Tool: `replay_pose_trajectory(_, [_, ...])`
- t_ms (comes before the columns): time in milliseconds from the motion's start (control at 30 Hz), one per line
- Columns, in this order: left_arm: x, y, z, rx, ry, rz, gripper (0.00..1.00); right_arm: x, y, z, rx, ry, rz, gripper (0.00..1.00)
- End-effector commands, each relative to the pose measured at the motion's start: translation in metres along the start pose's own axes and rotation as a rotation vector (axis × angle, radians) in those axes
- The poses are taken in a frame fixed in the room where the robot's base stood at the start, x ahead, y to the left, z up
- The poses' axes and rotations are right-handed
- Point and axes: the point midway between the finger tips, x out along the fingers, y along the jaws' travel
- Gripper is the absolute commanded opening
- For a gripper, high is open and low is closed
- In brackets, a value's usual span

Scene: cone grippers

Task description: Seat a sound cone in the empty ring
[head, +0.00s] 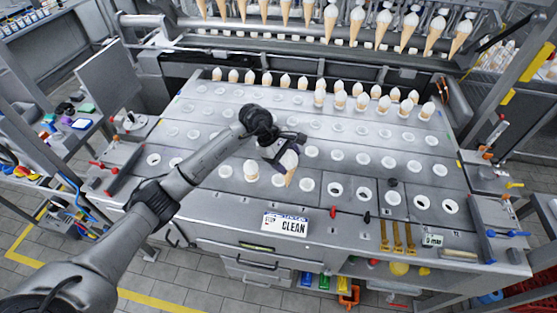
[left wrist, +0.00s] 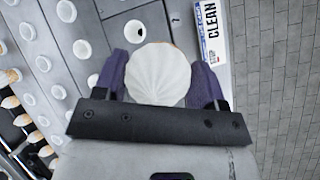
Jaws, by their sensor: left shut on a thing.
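My left gripper (head: 286,158) is shut on a cone (head: 290,178) and holds it above the front part of the grey table, tip pointing down. In the left wrist view, the held cone's white ribbed top (left wrist: 157,75) fills the space between the purple fingers and hides its lower part. A ring with a dark open centre (left wrist: 134,31) shows just ahead of it. In the head view, several front-row rings right of the gripper have dark centres, among them one ring (head: 336,189). My right gripper is not in view.
Several cones (head: 285,81) stand along the table's back, with more grouped at the back right. Cones hang on a rack (head: 358,20) behind. A CLEAN sign (head: 285,223) sits at the front edge.

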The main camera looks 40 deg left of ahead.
Motion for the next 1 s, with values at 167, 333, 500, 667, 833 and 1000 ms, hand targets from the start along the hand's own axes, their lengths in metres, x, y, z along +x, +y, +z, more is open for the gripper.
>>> replay_pose_trajectory(167, [0.014,0.029,-0.051,-0.266,0.077,0.144,0.53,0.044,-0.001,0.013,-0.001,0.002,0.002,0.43])
replay_pose_trajectory(333, [0.013,0.045,-0.078,-0.423,0.12,0.226,0.53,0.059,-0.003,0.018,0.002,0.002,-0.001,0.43])
replay_pose_trajectory(500, [0.013,0.051,-0.089,-0.489,0.141,0.259,0.53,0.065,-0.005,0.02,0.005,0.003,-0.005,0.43])
replay_pose_trajectory(667, [0.014,0.051,-0.092,-0.501,0.144,0.265,0.53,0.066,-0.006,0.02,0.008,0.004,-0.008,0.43])
replay_pose_trajectory(833, [0.019,0.049,-0.094,-0.5,0.143,0.263,0.53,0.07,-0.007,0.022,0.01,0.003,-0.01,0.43])
replay_pose_trajectory(1000, [0.028,0.047,-0.099,-0.499,0.143,0.262,0.53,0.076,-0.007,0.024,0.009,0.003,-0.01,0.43])
